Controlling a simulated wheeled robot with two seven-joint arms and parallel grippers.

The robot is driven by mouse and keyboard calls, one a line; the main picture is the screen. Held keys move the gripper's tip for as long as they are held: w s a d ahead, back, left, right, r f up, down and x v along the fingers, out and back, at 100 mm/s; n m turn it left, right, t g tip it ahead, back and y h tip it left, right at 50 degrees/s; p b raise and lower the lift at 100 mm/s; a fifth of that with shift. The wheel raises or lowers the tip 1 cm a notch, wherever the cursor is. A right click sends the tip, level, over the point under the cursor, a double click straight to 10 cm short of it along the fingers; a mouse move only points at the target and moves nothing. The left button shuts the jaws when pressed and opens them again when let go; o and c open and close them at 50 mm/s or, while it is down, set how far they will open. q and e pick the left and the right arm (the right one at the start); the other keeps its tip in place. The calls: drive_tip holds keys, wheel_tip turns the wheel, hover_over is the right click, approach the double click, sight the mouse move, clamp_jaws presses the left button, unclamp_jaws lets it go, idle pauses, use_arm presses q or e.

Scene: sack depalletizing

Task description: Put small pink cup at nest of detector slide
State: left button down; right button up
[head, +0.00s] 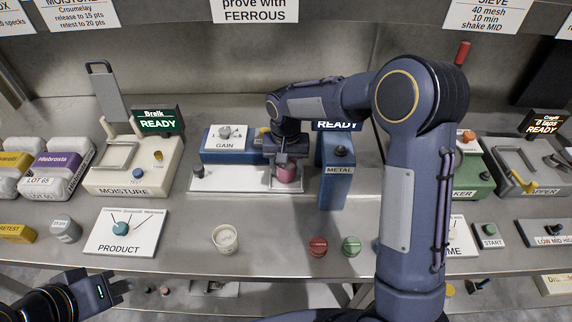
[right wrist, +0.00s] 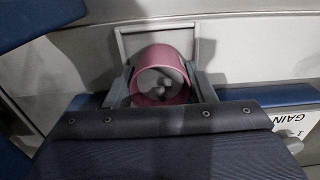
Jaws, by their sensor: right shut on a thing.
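The small pink cup (head: 286,173) is between the fingers of my right gripper (head: 287,160), which is shut on it. In the right wrist view the cup (right wrist: 160,78) shows its open mouth, with greyish contents inside. It is at the right end of the white detector slide (head: 232,182), at the square nest (head: 272,184). The nest's raised frame (right wrist: 158,26) also shows in the right wrist view. I cannot tell whether the cup touches the nest floor. My left gripper (head: 118,288) is low at the left, away from the slide; its jaws are unclear.
The blue METAL detector housing (head: 336,180) stands just right of the nest, and the GAIN box (head: 225,138) stands behind the slide. A cream cup (head: 225,238), a red button (head: 318,246) and a green button (head: 351,246) are in front. The moisture meter (head: 133,170) is at left.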

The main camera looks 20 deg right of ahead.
drive_tip(key=shift+f, duration=0.35)
drive_tip(key=o, duration=1.1)
drive_tip(key=shift+r, duration=0.1)
wheel_tip(320, 180, up, 8)
drive_tip(key=shift+f+b, duration=0.1)
drive_tip(key=shift+b, duration=0.3)
drive_tip(key=shift+s+f, duration=0.1)
drive_tip(key=shift+s, duration=0.05)
